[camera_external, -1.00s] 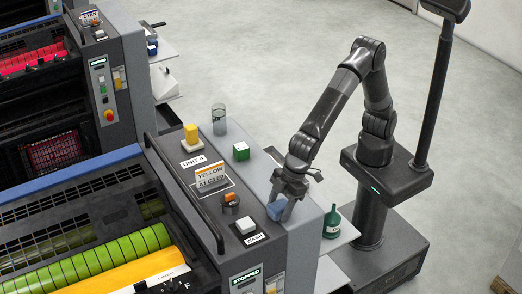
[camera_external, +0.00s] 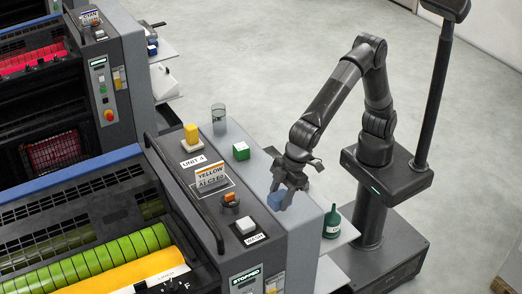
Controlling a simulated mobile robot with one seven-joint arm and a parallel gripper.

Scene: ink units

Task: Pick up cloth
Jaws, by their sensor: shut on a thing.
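The cloth is a folded blue piece (camera_external: 280,200) near the front right edge of the grey top of the press unit. My gripper (camera_external: 283,191) points down with its fingers around the upper part of the cloth and is shut on it. The fingers cover part of the cloth. I cannot tell whether the cloth's underside touches the surface.
A green bottle (camera_external: 332,221) stands on a side shelf to the right.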

